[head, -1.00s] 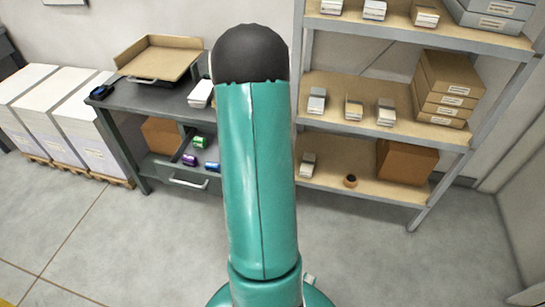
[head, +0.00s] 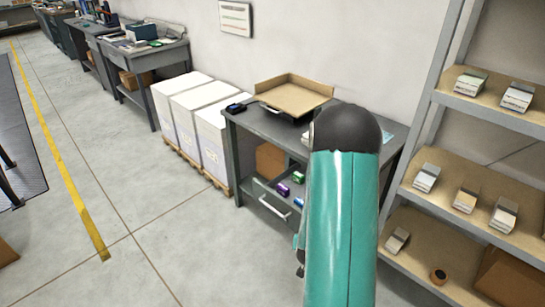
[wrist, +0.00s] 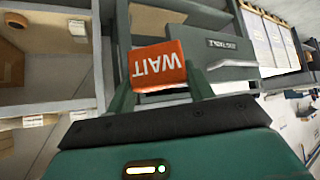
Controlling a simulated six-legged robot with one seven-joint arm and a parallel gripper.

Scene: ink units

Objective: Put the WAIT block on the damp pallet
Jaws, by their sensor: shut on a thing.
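The WAIT block (wrist: 160,66), orange-red with white lettering that appears upside down, is held between the two green fingers of my gripper (wrist: 160,80) in the wrist view. It is clear of the surfaces behind it. In the head view my arm hides the gripper and block. Three white paper stacks (head: 212,125) stand side by side on low wooden pallets (head: 196,168) left of the grey desk. They also show sideways in the wrist view (wrist: 266,42). No marking I can read tells which pallet is damp.
The grey desk (head: 265,122) holds a cardboard tray (head: 292,97). Its drawer (head: 270,203) is open with small coloured bottles inside. A shelf unit (head: 440,165) with boxes stands at right. Floor left of the stacks is clear, with a yellow line (head: 75,195).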

